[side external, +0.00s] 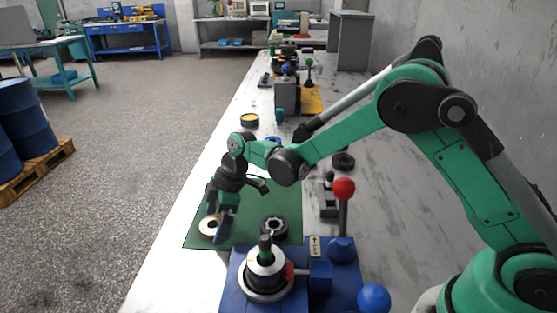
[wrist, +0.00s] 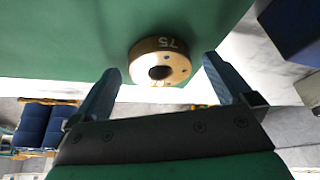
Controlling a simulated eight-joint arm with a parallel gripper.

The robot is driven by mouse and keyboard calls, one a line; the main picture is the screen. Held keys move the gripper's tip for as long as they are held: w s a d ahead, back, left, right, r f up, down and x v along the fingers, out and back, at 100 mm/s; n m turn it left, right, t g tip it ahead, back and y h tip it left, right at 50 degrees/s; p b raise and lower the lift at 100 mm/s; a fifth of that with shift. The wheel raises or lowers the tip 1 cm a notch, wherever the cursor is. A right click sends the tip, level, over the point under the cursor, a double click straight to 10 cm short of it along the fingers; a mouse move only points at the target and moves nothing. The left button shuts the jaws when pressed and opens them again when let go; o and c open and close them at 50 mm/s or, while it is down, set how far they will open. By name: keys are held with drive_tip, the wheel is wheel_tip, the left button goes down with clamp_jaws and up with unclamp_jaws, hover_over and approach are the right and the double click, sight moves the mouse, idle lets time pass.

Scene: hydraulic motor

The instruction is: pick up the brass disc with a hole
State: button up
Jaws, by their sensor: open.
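The brass disc (side external: 209,226) lies flat at the left edge of a green mat (side external: 240,240) in the side view. In the wrist view the brass disc (wrist: 160,62) shows a dark centre hole, small holes around it and the mark "75" on its rim. My gripper (side external: 222,222) is open above the mat, close to the disc. In the wrist view its two blue fingers (wrist: 159,80) stand apart, one to each side of the disc's lower part. The disc is not between closed jaws. One finger partly hides the disc's right side in the side view.
A dark toothed ring (side external: 274,227) lies on the mat to the right. A blue fixture (side external: 265,285) with a metal cylinder stands in front, beside a red-knobbed lever (side external: 344,189). The bench's left edge is close to the disc. A yellow-topped round part (side external: 250,120) stands further back.

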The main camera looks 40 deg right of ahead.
clamp_jaws()
idle(0.3)
wheel_tip(320, 180, up, 20)
idle(0.5)
drive_tip(key=shift+r, duration=0.1)
drive_tip(key=shift+r, duration=0.7)
